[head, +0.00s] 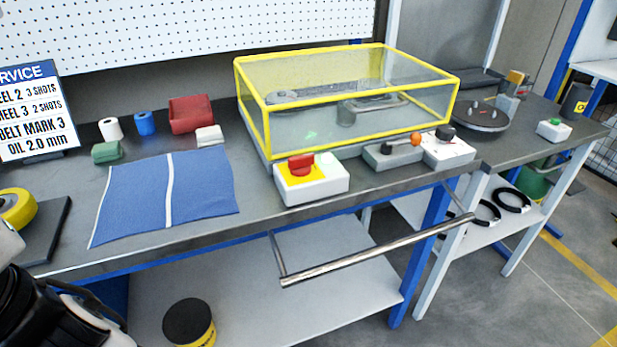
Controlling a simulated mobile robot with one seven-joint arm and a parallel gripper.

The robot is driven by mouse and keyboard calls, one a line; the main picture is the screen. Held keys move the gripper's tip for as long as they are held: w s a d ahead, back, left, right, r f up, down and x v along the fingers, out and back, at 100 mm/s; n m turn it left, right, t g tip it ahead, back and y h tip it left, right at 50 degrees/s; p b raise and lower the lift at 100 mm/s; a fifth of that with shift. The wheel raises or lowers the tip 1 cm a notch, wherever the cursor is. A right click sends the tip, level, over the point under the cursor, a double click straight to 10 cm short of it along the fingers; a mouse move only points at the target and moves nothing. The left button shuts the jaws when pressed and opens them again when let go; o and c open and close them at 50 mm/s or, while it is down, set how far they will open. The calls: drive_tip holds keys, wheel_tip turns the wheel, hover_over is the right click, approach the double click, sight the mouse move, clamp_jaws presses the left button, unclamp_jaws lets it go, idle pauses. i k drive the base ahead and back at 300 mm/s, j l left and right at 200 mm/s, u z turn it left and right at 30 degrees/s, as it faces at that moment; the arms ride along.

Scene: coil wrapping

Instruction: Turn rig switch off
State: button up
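A white switch box (320,192) with a yellow plate and a red rotary knob (301,165) sits at the front edge of the bench, before the yellow-framed clear guard (350,100). It looks like the rig switch; I cannot read its on or off mark. The guard is down over the rig, whose parts show dimly inside. Part of my arm (40,310) shows at the bottom left, well apart from the switch. My gripper's fingers are not in view.
Right of the switch stand a grey lever box (392,157) with an orange knob and a white box with a black knob (445,134). A metal rail (375,250) juts out in front of the bench. A blue cloth (200,190) lies left.

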sight(300, 166)
drive_tip(key=l+z, duration=0.1)
drive_tip(key=l, duration=0.3)
drive_tip(key=i+l+z, duration=0.15)
drive_tip(key=l, duration=0.3)
drive_tip(key=l+z, duration=0.1)
drive_tip(key=l, duration=0.3)
drive_tip(key=i, duration=0.05)
